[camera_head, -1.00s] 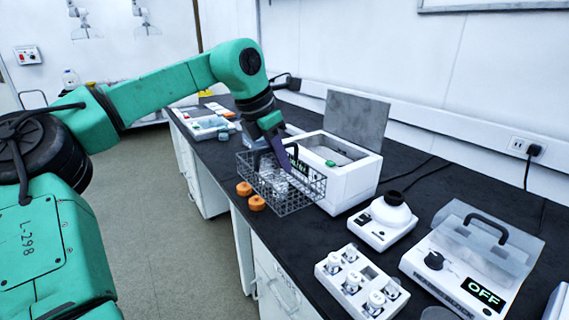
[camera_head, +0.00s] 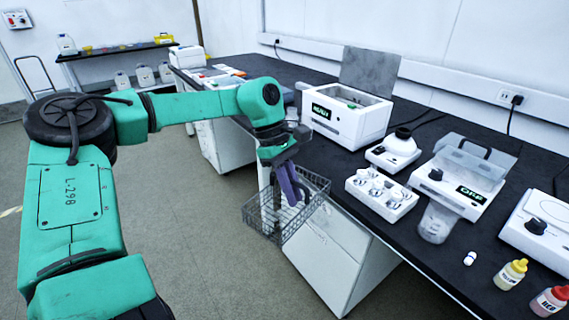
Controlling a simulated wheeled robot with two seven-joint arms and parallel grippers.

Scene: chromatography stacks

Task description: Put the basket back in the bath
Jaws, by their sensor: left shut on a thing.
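The wire basket (camera_head: 302,221) hangs from my left gripper (camera_head: 286,205), whose purple fingers are shut on it. The basket is off the bench, over the floor in front of the cabinet edge, and looks slightly tilted. Its contents are too unclear to tell. The bath (camera_head: 337,122) is a white box with a lit display on its front, standing on the bench behind and to the right of the basket. Its grey lid (camera_head: 369,70) stands raised at the back. A small green thing shows at the bath's opening. My right gripper is not in view.
On the dark bench right of the bath stand a vortex-like mixer (camera_head: 394,151), a white vial rack (camera_head: 381,193) and a clear-lidded device (camera_head: 460,180) reading OFF. Yellow-capped (camera_head: 510,273) and red-capped (camera_head: 550,300) bottles stand near the front edge.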

